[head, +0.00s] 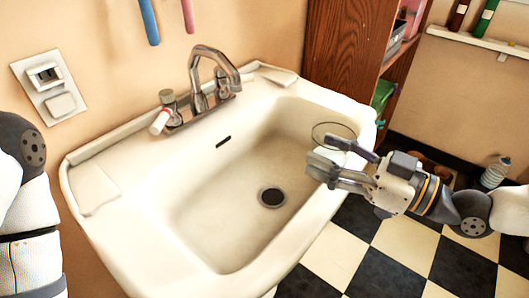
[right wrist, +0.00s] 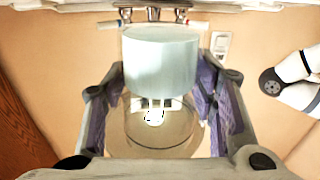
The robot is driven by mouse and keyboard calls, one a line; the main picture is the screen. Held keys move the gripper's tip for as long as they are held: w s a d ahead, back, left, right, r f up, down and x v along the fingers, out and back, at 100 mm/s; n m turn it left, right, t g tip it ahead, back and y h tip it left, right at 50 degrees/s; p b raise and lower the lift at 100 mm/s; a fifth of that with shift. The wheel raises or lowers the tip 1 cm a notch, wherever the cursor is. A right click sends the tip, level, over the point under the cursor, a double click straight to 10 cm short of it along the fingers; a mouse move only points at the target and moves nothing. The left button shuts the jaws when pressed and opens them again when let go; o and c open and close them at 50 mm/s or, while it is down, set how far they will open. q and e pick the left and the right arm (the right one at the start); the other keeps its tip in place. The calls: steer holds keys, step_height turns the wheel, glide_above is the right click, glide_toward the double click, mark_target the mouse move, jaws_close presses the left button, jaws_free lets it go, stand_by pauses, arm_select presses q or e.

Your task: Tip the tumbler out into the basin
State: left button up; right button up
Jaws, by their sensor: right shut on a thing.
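The tumbler (head: 335,132) is clear glass and looks upright, its round rim showing above my right gripper (head: 322,156). The gripper is shut on it, over the right end of the white basin (head: 190,215). In the right wrist view the scene is upside down; the tumbler's clear wall and rim (right wrist: 160,150) are between the fingers, with pale bluish-white contents (right wrist: 160,62) in its lower part. Fingers hide part of the tumbler in the head view. The basin's bowl and dark drain (head: 271,197) are in plain sight. My left gripper is out of view.
A metal tap (head: 213,75) rises at the basin's back edge. A wooden shelf unit (head: 345,50) stands behind its right end. A plastic bottle (head: 495,172) is on the floor at the right. The space above the bowl's middle is clear.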

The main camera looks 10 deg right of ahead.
steer(key=shift+w+a+g, duration=0.1)
steer(key=shift+w+g, duration=0.1)
steer(key=shift+g, duration=0.1)
steer(key=shift+w+a+f+g+h, duration=0.15)
steer(key=shift+a+f+g+h, duration=0.2)
steer(key=shift+h, duration=0.35)
steer(key=shift+w+a+r+g+h, duration=0.3)
steer(key=shift+r+g+h, duration=0.25)
steer(key=shift+g, duration=0.3)
steer(key=g+h, duration=0.1)
steer(key=w+a+f+g+h, duration=0.1)
steer(key=h, duration=0.1)
steer(key=f+g+h, duration=0.1)
steer(key=shift+w+a+g, duration=0.25)
steer(key=shift+w+g, duration=0.1)
steer(key=shift+g, duration=0.05)
steer(key=shift+r+g+h, duration=0.4)
steer(key=shift+h, duration=0.25)
steer(key=shift+f+g+h, duration=0.25)
steer(key=shift+g+h, duration=0.35)
steer(key=shift+g, duration=0.1)
stand_by(0.6)
